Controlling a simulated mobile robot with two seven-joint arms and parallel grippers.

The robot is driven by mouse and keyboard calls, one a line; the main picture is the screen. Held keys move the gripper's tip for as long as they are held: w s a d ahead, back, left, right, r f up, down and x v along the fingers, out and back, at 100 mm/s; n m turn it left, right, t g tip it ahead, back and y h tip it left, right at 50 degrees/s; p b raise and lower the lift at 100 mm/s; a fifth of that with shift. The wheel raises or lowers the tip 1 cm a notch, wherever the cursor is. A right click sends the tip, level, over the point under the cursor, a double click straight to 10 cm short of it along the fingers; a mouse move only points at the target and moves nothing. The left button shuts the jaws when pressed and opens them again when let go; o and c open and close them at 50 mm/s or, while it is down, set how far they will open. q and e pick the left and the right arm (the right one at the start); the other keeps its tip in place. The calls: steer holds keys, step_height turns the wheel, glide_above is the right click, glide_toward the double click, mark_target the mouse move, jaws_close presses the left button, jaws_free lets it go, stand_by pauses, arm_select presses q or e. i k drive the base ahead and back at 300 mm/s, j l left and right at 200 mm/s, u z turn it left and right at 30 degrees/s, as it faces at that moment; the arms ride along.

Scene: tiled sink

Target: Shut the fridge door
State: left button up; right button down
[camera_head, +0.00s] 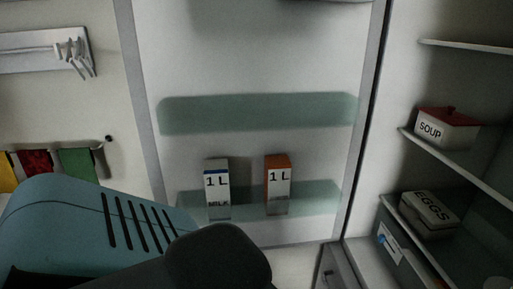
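The fridge door (250,70) stands wide open and fills the middle of the head view, its inner side facing me. A milk carton (217,188) and an orange-topped carton (278,186) stand upright in its lower greenish shelf (318,200). An upper door shelf (258,114) looks empty. The fridge interior (400,80) is on the right, past the hinge side of the door. A teal and black part of mine covers the lower left and hides what is behind it. Neither gripper's fingers can be seen.
Inside the fridge, a soup container (445,128) stands on a shelf (465,165), with an egg box (430,213) lower down. A wall rack with hooks (45,52) and hanging cloths (38,163) are at the left.

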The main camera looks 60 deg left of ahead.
mark_target(243, 82)
steer(key=k+u, duration=0.15)
steer(key=u, duration=0.2)
steer(key=k+j+u, duration=0.1)
steer(key=u, duration=0.25)
steer(key=k+j+u, duration=0.1)
steer(key=u, duration=0.2)
steer(key=k, duration=0.05)
